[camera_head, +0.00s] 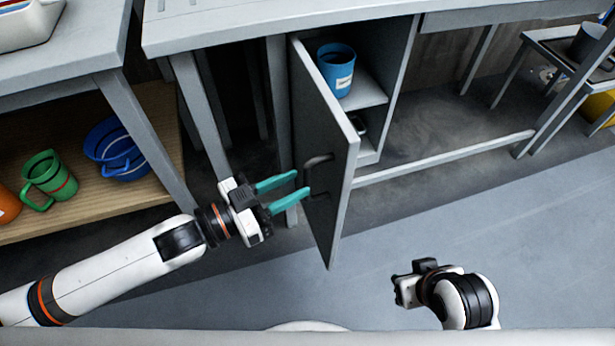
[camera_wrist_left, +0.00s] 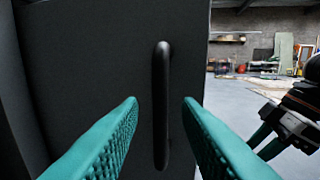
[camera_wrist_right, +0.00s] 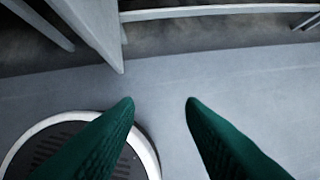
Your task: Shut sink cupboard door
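The grey cupboard door (camera_head: 325,125) stands wide open, swung out toward me from its left edge. Its dark bar handle (camera_head: 316,162) is on the face turned to my left arm. My left gripper (camera_head: 303,183) is open with teal fingers pointing at the handle. In the left wrist view the upright handle (camera_wrist_left: 161,105) lies between the two spread fingertips (camera_wrist_left: 160,102); I cannot tell whether it is fully within their reach. My right gripper (camera_wrist_right: 160,102) is open and empty above the floor, right of the door; the door's lower corner (camera_wrist_right: 95,25) shows at upper left there.
The open cupboard (camera_head: 370,85) holds a blue mug (camera_head: 336,70) on its shelf. A wooden shelf (camera_head: 100,200) at left carries a green mug (camera_head: 48,178) and a blue container (camera_head: 117,150). The floor (camera_head: 440,225) right of the door is clear.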

